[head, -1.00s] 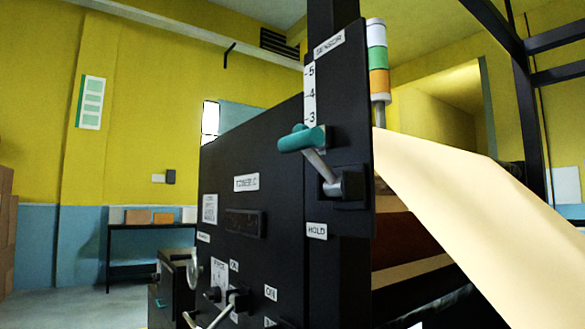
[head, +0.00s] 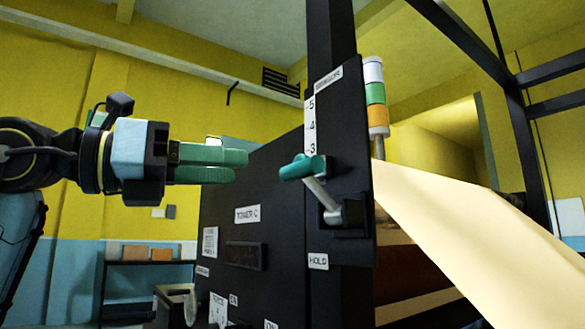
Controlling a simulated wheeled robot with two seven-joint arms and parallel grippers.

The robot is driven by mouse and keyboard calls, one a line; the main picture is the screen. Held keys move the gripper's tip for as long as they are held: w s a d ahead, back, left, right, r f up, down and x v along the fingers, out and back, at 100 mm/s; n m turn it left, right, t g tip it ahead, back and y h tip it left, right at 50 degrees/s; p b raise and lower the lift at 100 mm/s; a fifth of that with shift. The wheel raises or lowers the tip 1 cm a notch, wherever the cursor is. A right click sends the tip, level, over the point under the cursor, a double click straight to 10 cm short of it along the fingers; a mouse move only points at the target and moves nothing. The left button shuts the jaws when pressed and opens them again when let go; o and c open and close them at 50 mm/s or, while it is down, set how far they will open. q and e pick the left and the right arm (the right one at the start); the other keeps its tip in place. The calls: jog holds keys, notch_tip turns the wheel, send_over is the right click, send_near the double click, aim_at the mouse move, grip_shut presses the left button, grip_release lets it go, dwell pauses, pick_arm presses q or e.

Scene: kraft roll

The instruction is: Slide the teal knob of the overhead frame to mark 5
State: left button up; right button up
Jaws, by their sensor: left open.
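The teal knob (head: 303,168) sits on the black frame panel, just below the mark 3 of a white scale (head: 311,125) that reads 3, 4 and 5 going up. A label reading SENSOR (head: 328,79) is above the scale. A grey lever (head: 323,195) runs from near the knob down to a dark pivot block. My left gripper (head: 241,167) has teal fingers pointing right toward the knob. It is open and empty, with a gap between its fingertips and the knob in the picture. My right gripper is out of view.
The black TOWER C panel (head: 270,215) stands behind and below the left fingers. A cream paper web (head: 470,235) slopes down to the right. A signal light (head: 376,95) rises behind the frame. A shelf with boxes (head: 150,255) is at the back left.

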pick_arm(q)
jog(key=w+d+r+t+y+p, duration=0.2)
jog(key=w+d, duration=0.4)
jog(key=d, duration=0.3)
jog(key=shift+w+r+p, duration=0.15)
jog(key=shift+r+p, duration=0.1)
jog(key=shift+p, duration=0.25)
grip_shut()
